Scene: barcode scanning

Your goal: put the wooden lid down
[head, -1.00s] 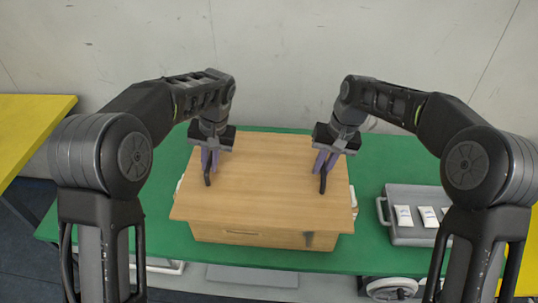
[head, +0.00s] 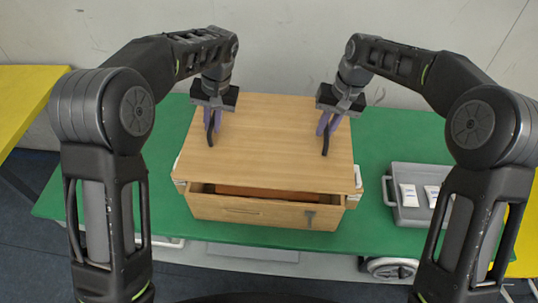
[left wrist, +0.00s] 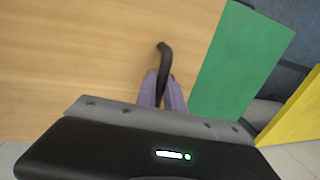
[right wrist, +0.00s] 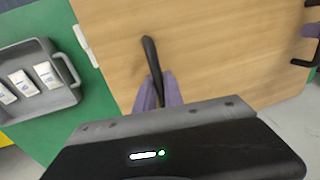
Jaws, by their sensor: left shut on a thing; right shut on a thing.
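The wooden lid (head: 265,155) is a flat light-brown board with two dark handles. It is over the back part of the wooden box (head: 265,211), whose front opening shows a brown inside. My left gripper (head: 213,127) is shut on the lid's left handle (left wrist: 165,58). My right gripper (head: 325,128) is shut on the lid's right handle (right wrist: 150,55). The lid also fills much of the left wrist view (left wrist: 90,60) and the right wrist view (right wrist: 210,60). Whether it touches the box's rear rim is hidden.
The box stands on a green table (head: 130,195). A grey tray (head: 412,214) with white packets (head: 409,195) is at the right. A yellow table (head: 25,100) is at the far left. The green surface left of the box is clear.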

